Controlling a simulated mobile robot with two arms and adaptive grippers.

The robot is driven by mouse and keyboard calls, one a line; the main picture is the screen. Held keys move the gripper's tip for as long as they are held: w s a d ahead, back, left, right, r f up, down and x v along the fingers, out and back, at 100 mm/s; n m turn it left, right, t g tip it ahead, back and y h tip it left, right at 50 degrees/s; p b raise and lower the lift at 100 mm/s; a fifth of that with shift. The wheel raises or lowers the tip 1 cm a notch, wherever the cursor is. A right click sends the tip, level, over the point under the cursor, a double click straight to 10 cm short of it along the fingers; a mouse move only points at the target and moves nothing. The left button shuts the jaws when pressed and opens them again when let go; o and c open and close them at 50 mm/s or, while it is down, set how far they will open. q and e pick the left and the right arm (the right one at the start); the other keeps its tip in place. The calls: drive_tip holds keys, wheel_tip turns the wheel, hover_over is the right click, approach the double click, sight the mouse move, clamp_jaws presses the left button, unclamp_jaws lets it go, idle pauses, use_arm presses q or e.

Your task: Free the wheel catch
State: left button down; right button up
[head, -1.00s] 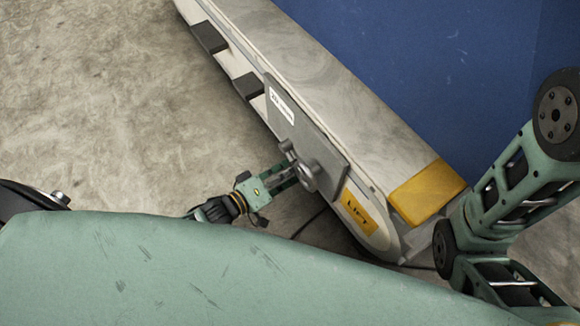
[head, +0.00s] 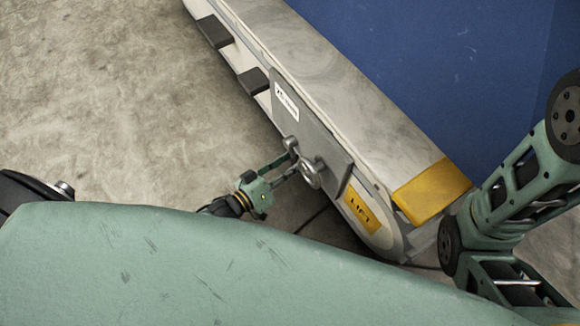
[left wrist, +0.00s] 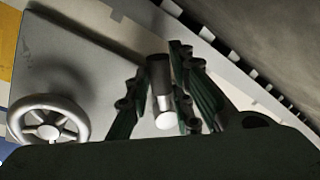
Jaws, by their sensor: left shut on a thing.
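The wheel catch appears to be the short grey peg (head: 290,143) on the grey plate at the side of the long machine body. In the left wrist view this metal peg (left wrist: 161,95) has a bright end and stands between my fingers. My left gripper (head: 294,158) comes from the lower left and is shut on the peg, one finger on each side; it also shows in the left wrist view (left wrist: 158,85). The small round handwheel (head: 312,174) sits just beside the peg, and in the left wrist view the handwheel (left wrist: 48,120) is at the left. My right gripper is out of view.
The grey plate (head: 333,153) carries a white label. A yellow LIFT label (head: 361,210) and a yellow end cap (head: 432,192) are near the machine's lower end. Dark blocks (head: 254,81) jut from its side. The floor (head: 100,110) at left is clear.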

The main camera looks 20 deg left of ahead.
use_arm(q)
drive_tip(key=c, duration=1.6)
unclamp_jaws()
drive_tip(key=shift+o, duration=0.2)
drive_tip(key=v, duration=1.2)
drive_tip(key=shift+a, duration=0.1)
